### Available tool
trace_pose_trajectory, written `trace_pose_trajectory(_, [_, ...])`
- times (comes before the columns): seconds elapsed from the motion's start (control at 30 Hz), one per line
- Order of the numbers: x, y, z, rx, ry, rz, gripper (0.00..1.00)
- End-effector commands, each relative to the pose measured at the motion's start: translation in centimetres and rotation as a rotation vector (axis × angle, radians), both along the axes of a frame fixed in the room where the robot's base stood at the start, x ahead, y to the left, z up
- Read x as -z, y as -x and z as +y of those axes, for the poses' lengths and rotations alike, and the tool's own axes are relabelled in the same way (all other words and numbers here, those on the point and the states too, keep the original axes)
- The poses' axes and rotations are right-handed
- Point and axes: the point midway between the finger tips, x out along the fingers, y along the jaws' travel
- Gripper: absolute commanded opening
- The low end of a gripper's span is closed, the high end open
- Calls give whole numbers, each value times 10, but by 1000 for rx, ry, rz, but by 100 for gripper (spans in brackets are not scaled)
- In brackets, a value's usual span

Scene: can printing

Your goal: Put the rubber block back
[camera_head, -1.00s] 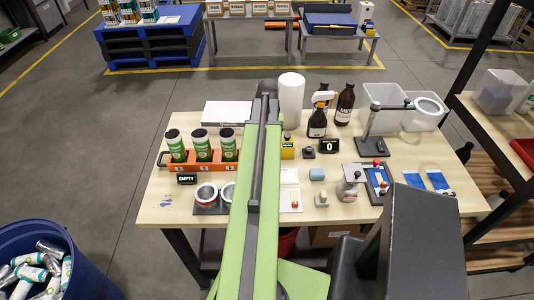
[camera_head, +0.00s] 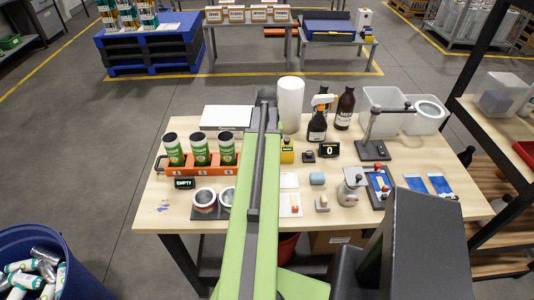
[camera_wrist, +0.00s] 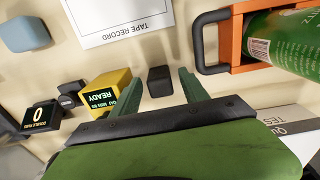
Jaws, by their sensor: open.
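A small dark block (camera_wrist: 160,81), which looks like the rubber block, stands on the table in the wrist view. My gripper (camera_wrist: 162,82) is open, with one green finger on each side of the block and gaps showing between. I cannot tell how high the fingers are above the table. In the head view my own arm hides the gripper and this block. A rounded blue-grey block (camera_head: 317,178) lies apart on the table; it also shows in the wrist view (camera_wrist: 25,32).
A yellow box reading READY (camera_wrist: 108,93) stands close beside one finger. The orange rack (camera_head: 183,170) with green cans is on the other side; its handle (camera_wrist: 205,42) is near. A TAPE RECORD sheet (camera_wrist: 118,20) lies beyond. A spray bottle (camera_head: 317,125) and paper roll (camera_head: 291,104) stand behind.

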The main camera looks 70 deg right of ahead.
Motion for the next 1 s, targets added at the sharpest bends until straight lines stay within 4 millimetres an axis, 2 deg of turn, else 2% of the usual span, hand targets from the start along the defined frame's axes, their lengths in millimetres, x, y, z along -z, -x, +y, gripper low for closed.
trace_pose_trajectory(0.17, [-19, 0, 0, 0, 0, 0, 52])
trace_pose_trajectory(0.27, [-38, 0, 0, 1, 0, 0, 52])
trace_pose_trajectory(0.6, [-113, 1, 0, 1, 0, 0, 52])
trace_pose_trajectory(0.73, [-124, 1, 0, 1, 0, 0, 52])
trace_pose_trajectory(1.0, [-122, 1, 0, 2, 0, 0, 52])
